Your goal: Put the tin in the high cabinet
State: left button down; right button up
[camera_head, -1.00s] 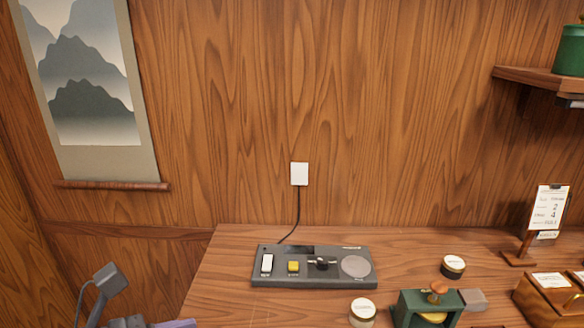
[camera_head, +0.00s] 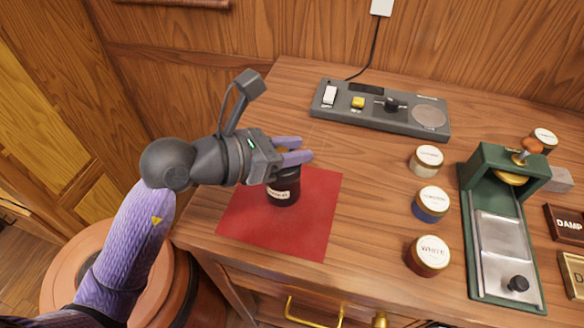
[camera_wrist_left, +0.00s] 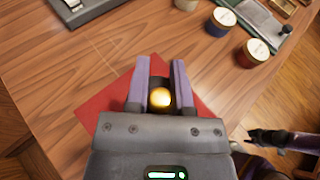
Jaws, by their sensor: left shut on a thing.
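The dark tin (camera_head: 284,192) has a pale label and stands upright on a red mat (camera_head: 312,228) near the front left of the table. My left gripper (camera_head: 302,150) reaches in from the left and is shut on the tin near its top. Its lilac fingers hide part of the lid. In the left wrist view a round gold knob (camera_wrist_left: 160,97) shows between the two fingers. Part of my right arm (camera_wrist_left: 272,138) shows at the lower right there, but its jaws are not clear. The high cabinet is not in view.
Three lidded tins, cream (camera_head: 426,160), blue (camera_head: 431,203) and dark red (camera_head: 428,255), stand right of the mat. Bare wood lies between mat and panel.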

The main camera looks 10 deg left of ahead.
pick_arm(q)
jog(key=shift+f+b, duration=0.35)
jog(key=shift+f, duration=0.95)
jog(key=shift+c, duration=2.4)
grip_release()
jog(key=shift+r, duration=0.1)
